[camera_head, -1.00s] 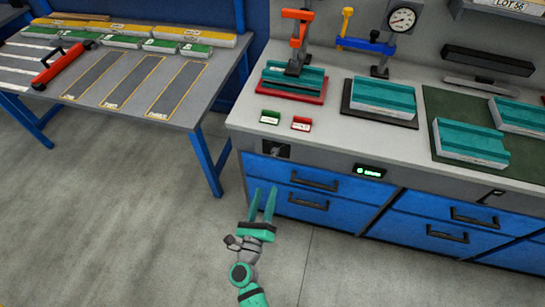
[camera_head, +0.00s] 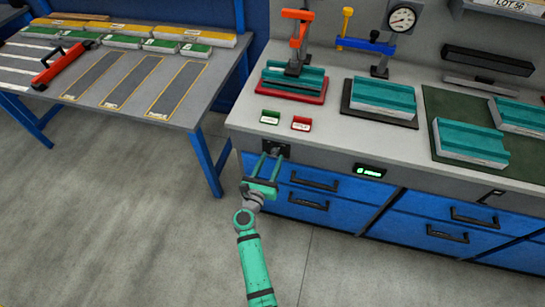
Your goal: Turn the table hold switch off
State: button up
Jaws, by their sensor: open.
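The table hold switch seems to be the small dark plate with a grey knob (camera_head: 278,149) on the bench's front edge, above the left blue drawers. My gripper (camera_head: 268,157) is open, with its two green fingers pointing up at the plate, one at each side of the knob's lower part. I cannot tell whether the fingers touch the knob. The knob's exact setting is too small to read. A black display (camera_head: 370,170) with a lit green readout sits to the right on the same front edge.
Blue drawers with black handles (camera_head: 314,181) lie behind and right of my gripper. Green and red labelled tags (camera_head: 301,123) sit on the worktop (camera_head: 240,116) above. A side table (camera_head: 190,118) stands at left; the floor between is clear.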

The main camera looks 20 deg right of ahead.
jog(key=shift+x, duration=1)
jog(key=c, duration=1)
jog(key=shift+n, duration=0.3)
jog(key=n, duration=0.6)
jog(key=shift+f, duration=0.15)
jog(key=n, duration=0.4)
jog(key=shift+t, duration=0.4)
jog(key=shift+f+n, duration=0.1)
jog(key=shift+n, duration=1.8)
